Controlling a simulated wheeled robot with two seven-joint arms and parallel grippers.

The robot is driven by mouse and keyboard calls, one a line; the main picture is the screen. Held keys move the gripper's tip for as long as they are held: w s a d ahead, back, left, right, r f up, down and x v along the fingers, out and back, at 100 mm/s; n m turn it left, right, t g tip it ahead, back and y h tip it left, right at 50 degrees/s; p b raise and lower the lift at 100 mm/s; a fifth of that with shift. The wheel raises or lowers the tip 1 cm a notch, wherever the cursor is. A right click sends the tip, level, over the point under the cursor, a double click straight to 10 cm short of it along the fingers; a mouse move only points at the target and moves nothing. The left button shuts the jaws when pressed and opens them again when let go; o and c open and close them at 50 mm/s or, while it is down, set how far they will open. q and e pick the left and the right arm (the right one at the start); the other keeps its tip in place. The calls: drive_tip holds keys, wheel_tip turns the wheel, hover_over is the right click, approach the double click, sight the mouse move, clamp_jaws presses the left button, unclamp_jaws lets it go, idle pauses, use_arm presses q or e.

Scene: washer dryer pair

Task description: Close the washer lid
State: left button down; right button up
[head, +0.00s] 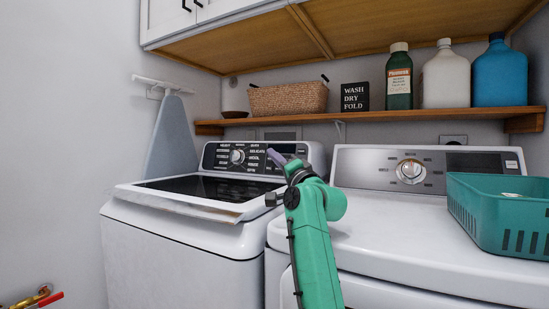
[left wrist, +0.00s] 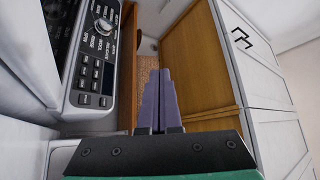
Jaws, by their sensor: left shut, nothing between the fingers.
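The white washer (head: 165,245) stands at the left in the head view. Its lid (head: 205,188), with a dark glass panel, lies down flat or nearly flat over the top; I cannot tell if its front edge is fully seated. The control console (head: 237,157) rises behind the lid. My left gripper (head: 275,158) is shut and empty, its purple fingers in front of the console's right part, beyond the lid's right side. In the left wrist view the shut fingers (left wrist: 160,75) point past the console (left wrist: 100,50). My right gripper is not in view.
The dryer (head: 400,240) stands to the right, with a teal basket (head: 500,210) on top. A wooden shelf (head: 380,117) above holds a wicker basket (head: 288,98), a sign and bottles. A cabinet (head: 230,40) hangs overhead. An ironing board (head: 171,140) hangs at left.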

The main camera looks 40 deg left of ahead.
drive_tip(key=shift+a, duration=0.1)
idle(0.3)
use_arm(q)
drive_tip(key=s+d+f, duration=0.1)
drive_tip(key=s+d, duration=0.1)
drive_tip(key=d, duration=0.6)
drive_tip(key=s+d+f+b, duration=0.1)
drive_tip(key=s+d, duration=0.1)
drive_tip(key=d, duration=0.6)
drive_tip(key=shift+s+b, duration=0.2)
drive_tip(key=shift+b, duration=0.1)
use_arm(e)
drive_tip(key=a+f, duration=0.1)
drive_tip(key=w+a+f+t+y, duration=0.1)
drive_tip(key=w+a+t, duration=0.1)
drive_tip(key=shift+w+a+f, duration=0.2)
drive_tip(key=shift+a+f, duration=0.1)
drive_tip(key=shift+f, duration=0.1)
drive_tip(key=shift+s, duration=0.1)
